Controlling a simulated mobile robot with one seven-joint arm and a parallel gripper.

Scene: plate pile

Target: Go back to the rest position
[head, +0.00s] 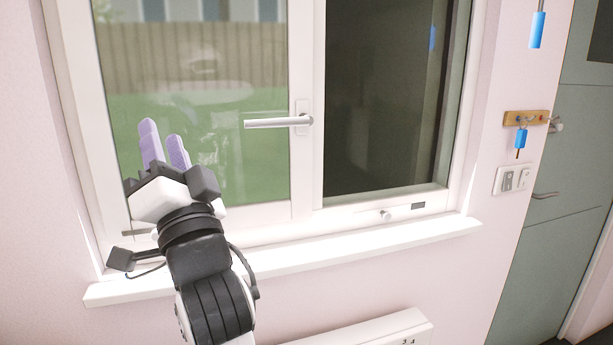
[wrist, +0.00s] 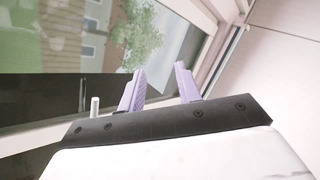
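My gripper (head: 163,138) is at the left in the head view, raised in front of the left window pane. Its two purple fingers point up, with a gap between them. In the wrist view my gripper (wrist: 160,72) also shows its fingers apart, with nothing between them. The gripper holds nothing. I cannot tell whether any part of it touches the window.
A white-framed window (head: 309,170) with a grey handle (head: 278,122) fills the middle. Below it are a white sill (head: 290,262) and a white radiator or heater (head: 375,328). A key rack (head: 526,118) and a green door (head: 556,200) are at the right.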

